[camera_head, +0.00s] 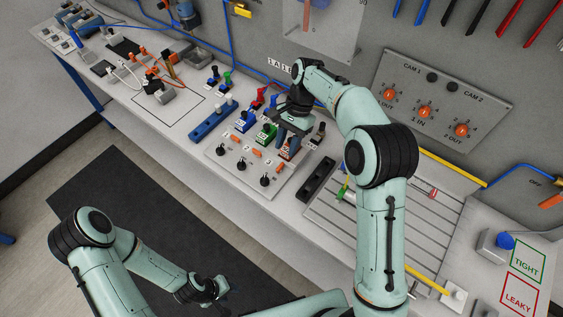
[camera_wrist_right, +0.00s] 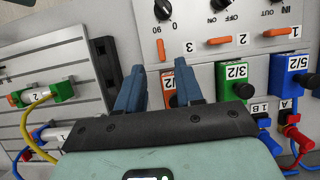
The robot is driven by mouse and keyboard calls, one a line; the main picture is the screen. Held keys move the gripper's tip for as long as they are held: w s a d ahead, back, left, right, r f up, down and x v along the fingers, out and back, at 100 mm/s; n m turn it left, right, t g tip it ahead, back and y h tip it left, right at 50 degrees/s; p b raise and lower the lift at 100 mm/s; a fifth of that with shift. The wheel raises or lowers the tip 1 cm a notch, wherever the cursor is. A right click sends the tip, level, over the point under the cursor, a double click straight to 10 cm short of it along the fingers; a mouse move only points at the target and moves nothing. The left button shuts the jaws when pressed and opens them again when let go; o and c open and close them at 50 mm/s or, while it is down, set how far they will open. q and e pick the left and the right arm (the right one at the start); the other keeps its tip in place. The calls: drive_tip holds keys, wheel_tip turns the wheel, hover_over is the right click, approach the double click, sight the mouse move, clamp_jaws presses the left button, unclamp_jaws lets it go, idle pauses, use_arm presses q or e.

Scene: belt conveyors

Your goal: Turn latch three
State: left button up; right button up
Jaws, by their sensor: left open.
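The valve panel (camera_head: 208,150) lies on the bench with a row of small orange latches, numbered one to three. The label 3 (camera_wrist_right: 190,47) shows upside down in the right wrist view, just beyond my right fingertips. Latch two (camera_wrist_right: 219,40) and latch one (camera_wrist_right: 276,33) lie to its right. My right gripper (camera_head: 287,137) is over the panel by the orange valve block (camera_head: 288,150). Its fingers (camera_wrist_right: 160,75) are apart, with orange visible between them and nothing clearly held. My left gripper (camera_head: 216,292) is open and empty, low in front of the bench.
The blue block (camera_head: 243,122) and green block (camera_head: 266,135) stand beside the orange one. Black knobs (camera_head: 242,164) stand along the panel's front. A black rail (camera_head: 317,178) and the slotted plate (camera_head: 385,220) lie to the right. A wall panel with orange knobs (camera_head: 425,111) is behind.

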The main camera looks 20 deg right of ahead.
sight(280, 166)
drive_tip(key=b+x, duration=0.1)
drive_tip(key=x, duration=0.6)
drive_tip(key=shift+w, duration=0.1)
drive_tip(key=shift+r, duration=0.1)
clamp_jaws()
